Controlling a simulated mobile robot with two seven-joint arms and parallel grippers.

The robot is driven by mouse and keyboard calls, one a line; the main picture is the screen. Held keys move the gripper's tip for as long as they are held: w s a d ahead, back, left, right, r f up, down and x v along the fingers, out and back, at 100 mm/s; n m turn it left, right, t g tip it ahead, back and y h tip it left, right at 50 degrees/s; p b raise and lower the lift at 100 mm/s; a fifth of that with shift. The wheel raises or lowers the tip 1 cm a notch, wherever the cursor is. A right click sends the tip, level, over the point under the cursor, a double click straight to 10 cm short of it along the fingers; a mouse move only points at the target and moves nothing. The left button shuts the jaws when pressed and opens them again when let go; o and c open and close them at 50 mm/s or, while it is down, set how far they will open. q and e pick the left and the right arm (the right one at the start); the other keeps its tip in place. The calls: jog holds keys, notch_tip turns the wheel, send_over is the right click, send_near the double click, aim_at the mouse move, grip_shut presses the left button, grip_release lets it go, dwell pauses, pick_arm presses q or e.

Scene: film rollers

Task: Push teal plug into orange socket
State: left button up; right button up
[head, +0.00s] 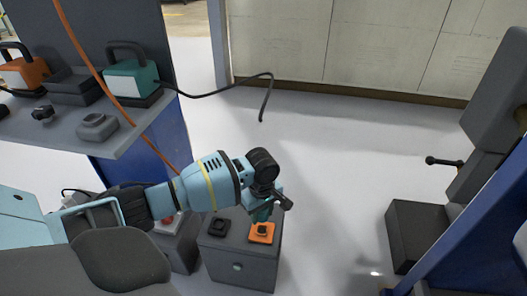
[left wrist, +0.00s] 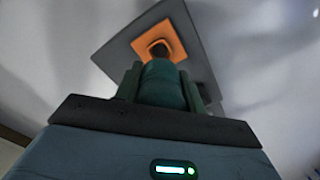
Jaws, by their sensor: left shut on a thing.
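The teal plug (left wrist: 162,84) is between the two fingers of my left gripper (left wrist: 160,92), which is shut on it. In the head view my left gripper (head: 267,205) points down over the orange socket (head: 262,233), and the teal plug (head: 262,215) shows only in part beneath the wrist. The orange socket is a square plate with a dark centre on top of a grey box. In the left wrist view the socket (left wrist: 177,37) lies just beyond the plug's end. I cannot tell whether plug and socket touch. My right gripper is not in view.
A black socket (head: 218,228) sits left of the orange one on the grey box (head: 237,268). A grey shelf (head: 128,140) at left bears a teal unit (head: 131,78) with a black cable and an orange unit (head: 26,74). An orange cable (head: 95,68) hangs across.

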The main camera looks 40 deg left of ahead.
pick_arm(q)
jog(key=shift+f+b, duration=1.25)
jog(key=shift+f, duration=1.3)
jog(key=shift+p, duration=0.3)
